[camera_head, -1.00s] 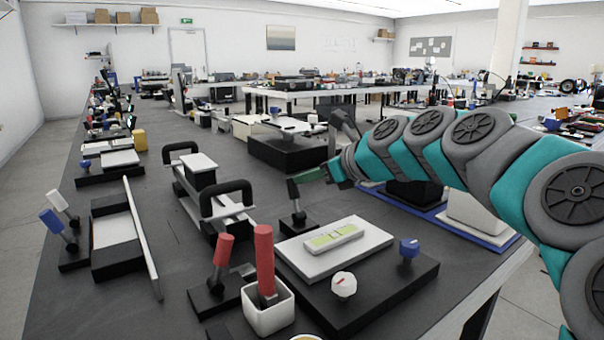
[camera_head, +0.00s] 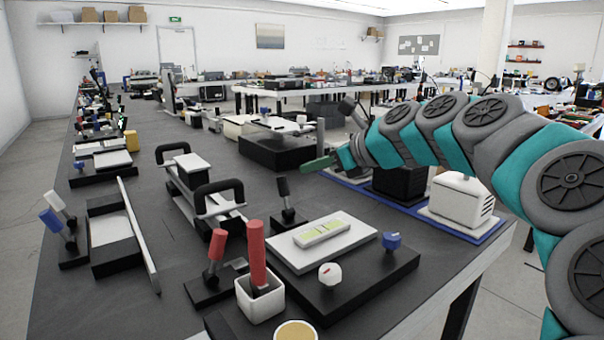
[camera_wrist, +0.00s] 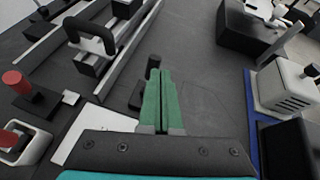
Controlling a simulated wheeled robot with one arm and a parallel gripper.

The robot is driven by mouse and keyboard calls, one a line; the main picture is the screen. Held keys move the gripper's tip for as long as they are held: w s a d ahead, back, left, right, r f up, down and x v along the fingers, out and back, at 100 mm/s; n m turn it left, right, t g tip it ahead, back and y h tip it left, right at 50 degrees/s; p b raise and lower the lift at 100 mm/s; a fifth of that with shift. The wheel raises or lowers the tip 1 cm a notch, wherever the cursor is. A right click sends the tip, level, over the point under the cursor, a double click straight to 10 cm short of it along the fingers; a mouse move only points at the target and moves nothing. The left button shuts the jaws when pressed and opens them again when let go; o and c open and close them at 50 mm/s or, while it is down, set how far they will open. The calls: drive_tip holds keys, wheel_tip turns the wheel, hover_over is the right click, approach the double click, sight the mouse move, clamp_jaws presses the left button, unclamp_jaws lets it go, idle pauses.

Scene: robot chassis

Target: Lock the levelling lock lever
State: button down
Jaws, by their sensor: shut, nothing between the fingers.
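A short black lever (camera_head: 284,192) stands up from a small black base, tilted slightly left, behind a white plate (camera_head: 285,258) with a yellow-green level vial (camera_head: 322,232). No label shows which lever is the levelling lock; this one stands nearest the plate's far side. My gripper (camera_head: 306,166) has green fingers, shut and empty, above the bench behind and to the right of the black lever, apart from it. In the wrist view the shut fingertips (camera_wrist: 160,76) point away over the bench. The black lever's tip (camera_wrist: 153,62) shows just beyond them, its lower part partly hidden.
A red-handled lever (camera_head: 216,246) and a white cup (camera_head: 260,303) holding a red handle stand left of the plate. A rail with black handles (camera_head: 219,196) lies left.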

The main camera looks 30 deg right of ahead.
drive_tip(key=s+d+r, duration=0.1)
drive_tip(key=s+r, duration=0.2)
drive_tip(key=r, duration=0.4)
drive_tip(key=shift+d+r, duration=0.15)
drive_tip(key=shift+d, duration=0.25)
drive_tip(key=shift+s, duration=0.1)
